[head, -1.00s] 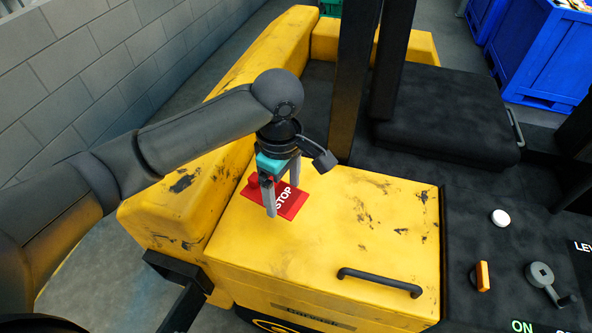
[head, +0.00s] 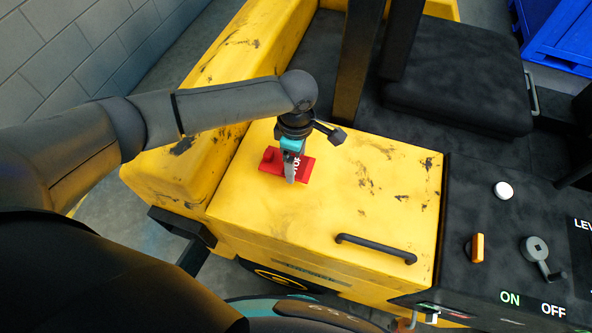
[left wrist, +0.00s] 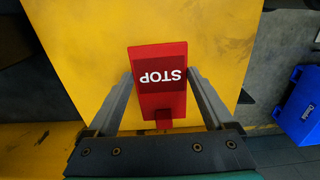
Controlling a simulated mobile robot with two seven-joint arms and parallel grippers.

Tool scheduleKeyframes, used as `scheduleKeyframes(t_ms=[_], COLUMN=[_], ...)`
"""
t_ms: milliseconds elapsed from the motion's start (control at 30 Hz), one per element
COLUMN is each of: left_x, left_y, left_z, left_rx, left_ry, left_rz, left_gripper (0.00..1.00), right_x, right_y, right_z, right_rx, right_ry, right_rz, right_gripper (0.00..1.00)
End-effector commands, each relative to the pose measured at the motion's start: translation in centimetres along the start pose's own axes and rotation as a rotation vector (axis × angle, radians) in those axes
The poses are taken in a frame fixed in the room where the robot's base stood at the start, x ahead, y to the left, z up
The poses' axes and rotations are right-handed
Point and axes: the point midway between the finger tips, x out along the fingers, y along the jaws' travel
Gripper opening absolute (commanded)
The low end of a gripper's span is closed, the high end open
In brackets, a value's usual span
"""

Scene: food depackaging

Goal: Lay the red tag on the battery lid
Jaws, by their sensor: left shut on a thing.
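The red tag (head: 305,170) with white STOP lettering is at the left part of the yellow battery lid (head: 350,200). It lies flat, its edges roughly in line with the lid. My left gripper (head: 290,180) points down over the tag and is shut on it. In the left wrist view the two fingers (left wrist: 160,75) stand at either side of the tag (left wrist: 160,100), with the yellow lid (left wrist: 95,40) behind. I cannot tell whether the tag touches the lid or hangs just above it. My right gripper is not in view.
A black handle (head: 376,249) is on the lid's front right. A dark panel to the right carries a white button (head: 503,190), an orange knob (head: 477,248) and a grey lever (head: 537,255). A black seat (head: 455,85) is behind. The lid's middle is clear.

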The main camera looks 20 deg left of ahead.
Motion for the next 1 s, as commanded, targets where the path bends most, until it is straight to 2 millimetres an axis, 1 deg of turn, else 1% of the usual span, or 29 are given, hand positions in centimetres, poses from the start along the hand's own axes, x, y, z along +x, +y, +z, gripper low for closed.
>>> scheduleKeyframes(t_ms=[33,167,300,400,500,700,833,867,967,1000], left_x=[0.6,1.6,3.8,4.9,5.3,5.2,5.6,5.5,5.5,5.5], left_y=[0.0,0.0,0.0,0.0,0.0,0.0,0.0,0.0,0.0,0.0], left_z=[0.0,0.0,0.0,0.0,0.0,0.0,0.1,0.1,0.1,0.1], left_rx=[0.000,0.001,0.001,0.000,0.000,0.001,0.001,0.002,0.002,0.002], left_ry=[-0.001,0.000,0.001,0.001,0.000,-0.001,-0.001,-0.001,-0.001,-0.001], left_rz=[0.000,-0.001,-0.002,0.000,0.001,0.001,0.000,0.001,0.001,0.001], left_gripper=[0.32,0.32,0.32,0.32,0.32,0.32,0.32,0.89,1.00,1.00], right_x=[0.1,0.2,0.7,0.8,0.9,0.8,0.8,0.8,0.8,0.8], right_y=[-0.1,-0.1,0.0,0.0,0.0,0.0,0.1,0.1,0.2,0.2], right_z=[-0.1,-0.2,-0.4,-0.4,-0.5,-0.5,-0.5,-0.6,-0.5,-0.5], right_rx=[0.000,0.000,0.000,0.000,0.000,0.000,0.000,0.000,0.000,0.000], right_ry=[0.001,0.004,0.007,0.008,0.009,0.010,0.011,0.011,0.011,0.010], right_rz=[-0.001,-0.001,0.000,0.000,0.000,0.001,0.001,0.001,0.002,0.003], right_gripper=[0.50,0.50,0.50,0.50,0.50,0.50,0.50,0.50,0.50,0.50])
